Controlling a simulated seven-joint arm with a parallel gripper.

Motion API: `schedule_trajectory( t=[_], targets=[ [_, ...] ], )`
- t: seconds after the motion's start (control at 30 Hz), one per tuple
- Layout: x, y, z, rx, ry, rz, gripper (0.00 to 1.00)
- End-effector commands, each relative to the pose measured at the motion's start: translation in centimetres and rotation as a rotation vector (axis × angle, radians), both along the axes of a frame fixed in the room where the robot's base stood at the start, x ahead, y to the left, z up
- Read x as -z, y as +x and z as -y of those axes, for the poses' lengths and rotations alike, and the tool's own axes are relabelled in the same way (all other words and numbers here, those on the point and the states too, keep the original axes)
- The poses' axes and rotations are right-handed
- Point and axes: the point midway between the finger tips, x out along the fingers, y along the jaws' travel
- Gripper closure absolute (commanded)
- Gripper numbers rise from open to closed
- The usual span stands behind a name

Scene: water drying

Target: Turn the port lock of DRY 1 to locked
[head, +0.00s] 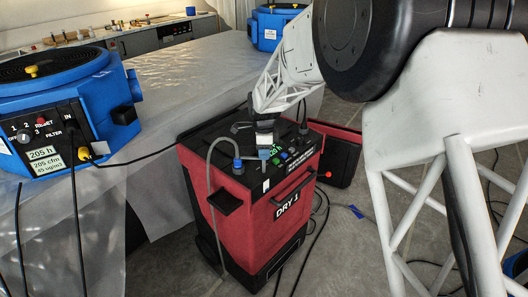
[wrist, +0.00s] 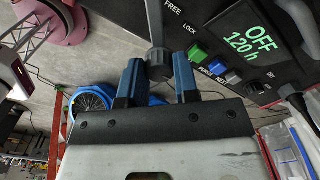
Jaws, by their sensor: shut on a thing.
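The red and black unit marked DRY 1 (head: 257,205) stands on the floor in the middle of the head view. My gripper (head: 264,148) is down at its top panel. In the wrist view, the two blue fingers of my gripper (wrist: 158,80) are shut on a dark grey knob (wrist: 158,58), which looks like the port lock. A grey bar or hose runs up from behind it. The words FREE and LOCK are printed to the knob's right. Which of them the lock points to cannot be told; the fingers partly cover it.
A grey hose (head: 212,175) with a blue fitting (head: 237,166) rises beside my gripper. A blue machine (head: 62,110) stands at left on plastic sheeting. Cables lie on the floor.

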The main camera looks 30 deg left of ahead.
Motion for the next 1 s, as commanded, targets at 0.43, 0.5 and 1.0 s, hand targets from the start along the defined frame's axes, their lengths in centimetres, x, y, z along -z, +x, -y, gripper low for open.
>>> schedule_trajectory(
  t=[0.43,0.5,1.0],
  targets=[
    [0.0,0.0,0.0,-0.001,0.0,0.0,0.46],
    [0.0,0.0,0.0,-0.001,0.0,0.0,0.46],
    [-2.5,0.0,0.0,-0.001,0.001,0.002,0.46]
  ],
)
